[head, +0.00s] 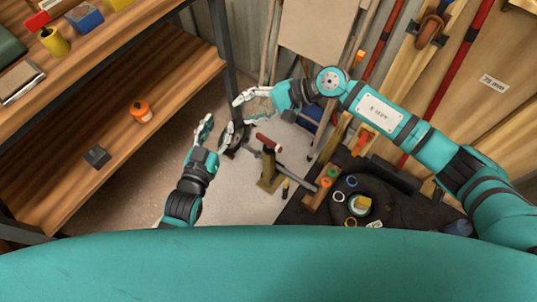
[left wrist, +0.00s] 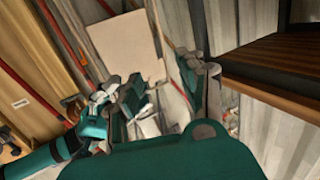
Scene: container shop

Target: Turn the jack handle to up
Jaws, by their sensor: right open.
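The jack stands low in the middle of the head view, with an upright brass-coloured post (head: 268,175) and a grey tube crossing it. A red handle grip (head: 268,142) lies tilted near its top. My left gripper (head: 216,125) is open and empty, left of the jack and apart from the red grip. My right gripper (head: 242,98) is open, above and left of the red grip in the picture, with nothing between its fingers. In the left wrist view, teal gripper parts crowd the middle and the jack cannot be made out.
A wooden shelf (head: 170,75) with a dark post stands at left, bearing an orange jar (head: 140,111) and a dark block (head: 97,156). Boards and red bars lean at the right. A dark mat (head: 400,205) holds rings and small parts. Pale floor lies around the jack.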

